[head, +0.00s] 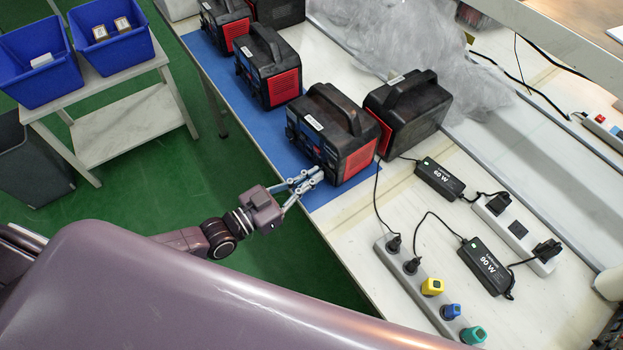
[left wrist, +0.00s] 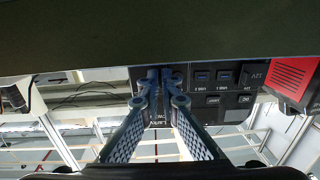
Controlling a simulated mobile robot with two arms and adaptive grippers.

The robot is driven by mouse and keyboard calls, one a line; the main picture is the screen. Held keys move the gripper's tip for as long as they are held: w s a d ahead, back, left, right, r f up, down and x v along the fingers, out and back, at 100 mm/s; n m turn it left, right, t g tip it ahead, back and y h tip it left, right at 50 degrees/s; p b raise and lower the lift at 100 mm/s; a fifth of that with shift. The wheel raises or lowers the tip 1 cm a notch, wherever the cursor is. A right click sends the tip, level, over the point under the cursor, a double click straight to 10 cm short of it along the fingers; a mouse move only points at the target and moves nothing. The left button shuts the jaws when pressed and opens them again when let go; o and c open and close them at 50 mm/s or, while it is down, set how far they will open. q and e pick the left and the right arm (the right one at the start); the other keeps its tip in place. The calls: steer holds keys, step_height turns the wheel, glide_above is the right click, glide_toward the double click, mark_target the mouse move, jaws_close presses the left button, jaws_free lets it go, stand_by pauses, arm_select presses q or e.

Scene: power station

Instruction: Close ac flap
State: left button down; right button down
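A black power station (head: 335,130) with a red side vent stands at the near edge of the blue mat. Its dark front panel (left wrist: 205,97) fills the middle of the left wrist view, upside down, with several labelled port covers. The lettering is small, and I cannot tell for sure which cover is the AC flap or how far it is open. My left gripper (head: 308,178) is just in front of the panel, low at the table edge. Its fingertips (left wrist: 164,80) are together, with nothing visible between them, and overlap the panel's left part in the wrist view. My right gripper is out of view.
More power stations (head: 267,66) stand along the blue mat (head: 281,153), and another (head: 408,112) is right beside the first. Power strips (head: 400,272) and 60 W and 90 W adapters (head: 485,266) with cables lie to the right. Blue bins (head: 108,48) stand on a cart at left.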

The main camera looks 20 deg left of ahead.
arm_select(q)
steer(key=shift+r, duration=0.15)
steer(key=c, duration=2.2)
jaws_free()
steer(key=shift+w, duration=0.1)
steer(key=v, duration=1.2)
